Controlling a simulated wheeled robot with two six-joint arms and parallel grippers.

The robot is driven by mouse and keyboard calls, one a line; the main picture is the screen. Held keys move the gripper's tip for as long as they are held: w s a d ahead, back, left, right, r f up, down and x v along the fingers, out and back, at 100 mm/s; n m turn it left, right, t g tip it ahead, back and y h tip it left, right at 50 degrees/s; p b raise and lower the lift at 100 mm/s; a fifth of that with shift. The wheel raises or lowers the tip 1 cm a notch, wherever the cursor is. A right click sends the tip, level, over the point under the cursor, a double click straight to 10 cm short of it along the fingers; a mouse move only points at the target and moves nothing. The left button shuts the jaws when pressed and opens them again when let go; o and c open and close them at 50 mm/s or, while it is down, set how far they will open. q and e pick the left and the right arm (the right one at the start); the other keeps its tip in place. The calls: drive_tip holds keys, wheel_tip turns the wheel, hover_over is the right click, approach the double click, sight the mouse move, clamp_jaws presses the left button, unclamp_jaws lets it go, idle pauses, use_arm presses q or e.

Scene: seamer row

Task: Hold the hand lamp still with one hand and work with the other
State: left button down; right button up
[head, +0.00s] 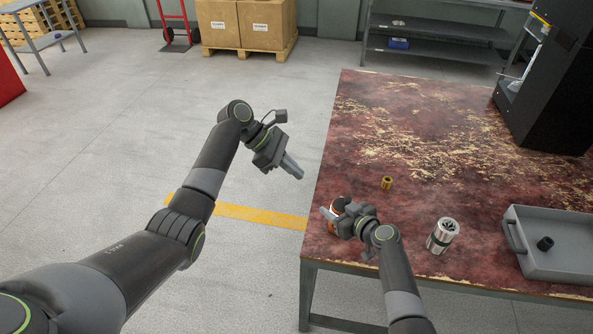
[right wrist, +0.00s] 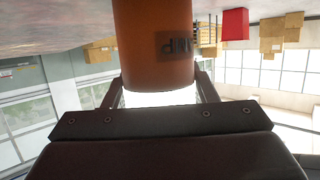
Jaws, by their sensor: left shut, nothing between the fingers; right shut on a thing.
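My right gripper (head: 328,213) is shut on an orange cylinder, which I take to be the hand lamp (head: 337,204), near the table's left edge. In the head view the gripper hides most of it. In the right wrist view the orange body (right wrist: 153,45) stands between the two fingers, with a dark label whose lettering is upside down and only partly legible. My left gripper (head: 292,168) is shut and empty, left of the table edge, above the floor.
The worn red table (head: 420,125) is clear in its middle and far left. A grey tray (head: 513,238) at the right holds a small black part (head: 545,243). A black machine (head: 553,88) stands at the back right. Boxes on a pallet (head: 246,22) are far behind.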

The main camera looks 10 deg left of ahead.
drive_tip(key=o, duration=1.1)
